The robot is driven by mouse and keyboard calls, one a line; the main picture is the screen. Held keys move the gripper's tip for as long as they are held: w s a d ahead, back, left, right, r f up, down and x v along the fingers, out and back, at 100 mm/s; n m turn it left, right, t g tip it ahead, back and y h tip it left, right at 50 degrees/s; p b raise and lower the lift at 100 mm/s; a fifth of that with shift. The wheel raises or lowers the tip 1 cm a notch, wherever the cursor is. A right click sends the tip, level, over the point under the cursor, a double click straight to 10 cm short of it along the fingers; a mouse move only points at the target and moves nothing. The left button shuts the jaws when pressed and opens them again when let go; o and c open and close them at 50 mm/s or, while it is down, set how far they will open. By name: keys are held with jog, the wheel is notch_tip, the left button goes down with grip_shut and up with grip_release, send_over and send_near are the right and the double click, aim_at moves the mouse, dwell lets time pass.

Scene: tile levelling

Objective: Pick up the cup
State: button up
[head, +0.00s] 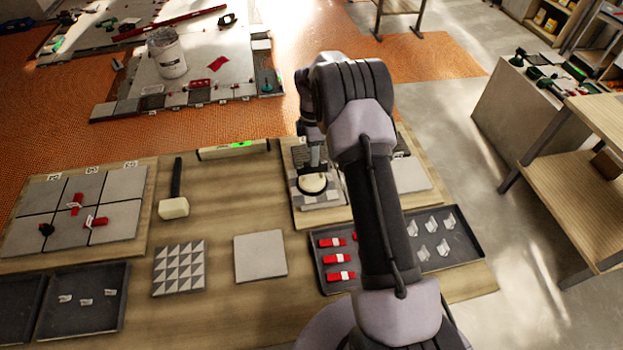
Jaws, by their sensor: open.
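A round pale disc-shaped thing with a dark rim, which looks like the suction cup (312,185), sits on grey tiles on a wooden board right of the table's middle. My gripper (313,165) is just above and behind it in the head view, pointing down. The jaws are open. They are small and dark here, and my arm hides part of the area to the right, so I cannot tell whether they touch the cup or surround its top.
A spirit level (233,149) lies behind. A mallet (174,205), a patterned tile (180,268) and a plain tile (260,256) lie to the left. A dark tray (453,262) with red wedges and clear clips is in front, partly behind my arm.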

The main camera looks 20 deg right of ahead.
notch_tip(320, 180, down, 7)
jog(key=shift+w+f+b, duration=0.1)
jog(key=shift+b, duration=0.65)
grip_shut()
